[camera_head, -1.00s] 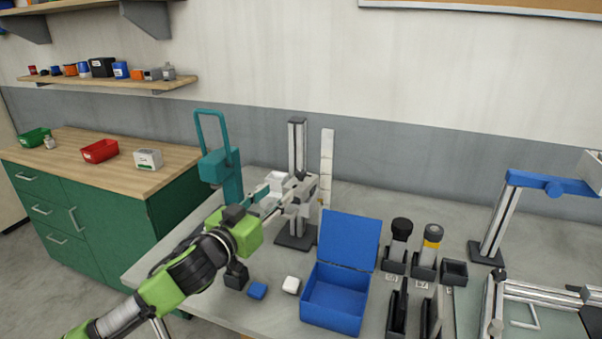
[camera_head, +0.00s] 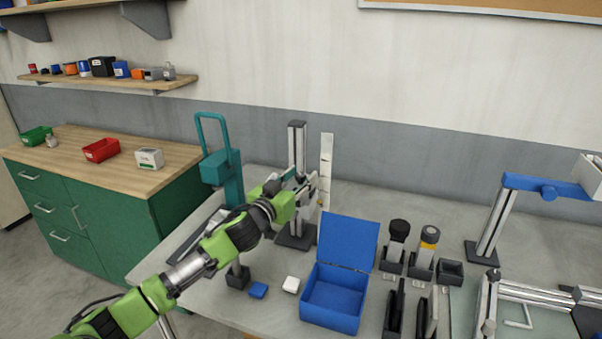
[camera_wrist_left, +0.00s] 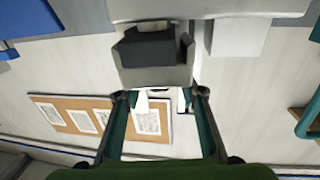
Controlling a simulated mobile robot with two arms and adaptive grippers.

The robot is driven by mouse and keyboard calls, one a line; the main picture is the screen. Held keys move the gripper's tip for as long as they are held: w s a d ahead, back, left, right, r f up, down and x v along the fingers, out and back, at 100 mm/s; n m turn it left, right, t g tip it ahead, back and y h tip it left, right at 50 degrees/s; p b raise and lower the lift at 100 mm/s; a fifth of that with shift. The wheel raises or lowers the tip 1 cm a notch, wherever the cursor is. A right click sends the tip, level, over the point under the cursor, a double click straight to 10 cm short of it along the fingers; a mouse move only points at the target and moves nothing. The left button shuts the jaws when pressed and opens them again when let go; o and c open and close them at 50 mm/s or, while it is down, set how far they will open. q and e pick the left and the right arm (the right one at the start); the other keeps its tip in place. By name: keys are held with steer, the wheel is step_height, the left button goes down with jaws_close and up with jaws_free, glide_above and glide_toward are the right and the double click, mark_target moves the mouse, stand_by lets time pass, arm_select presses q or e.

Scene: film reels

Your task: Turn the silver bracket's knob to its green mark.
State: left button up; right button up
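A silver upright column (camera_head: 297,150) on a dark foot stands at the back of the bench, with a silver bracket (camera_head: 311,187) on it. My left gripper (camera_head: 294,178) is at the bracket, in front of the column. In the left wrist view its two fingers (camera_wrist_left: 157,98) are apart, with their tips close to a silver block with a dark top (camera_wrist_left: 153,62), apparently part of the bracket. I cannot tell whether they touch it. I cannot make out the knob or the green mark; my gripper hides part of the bracket. My right gripper is not in view.
A teal stand (camera_head: 222,170) rises left of the column, and a white upright strip (camera_head: 326,160) right of it. An open blue box (camera_head: 333,303) sits in front. A white block (camera_head: 291,284) and a blue block (camera_head: 258,290) lie beside it. Black holders (camera_head: 421,268) stand to the right.

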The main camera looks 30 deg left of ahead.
arm_select(q)
steer(key=shift+w, duration=0.3)
steer(key=shift+c, duration=0.4)
jaws_close()
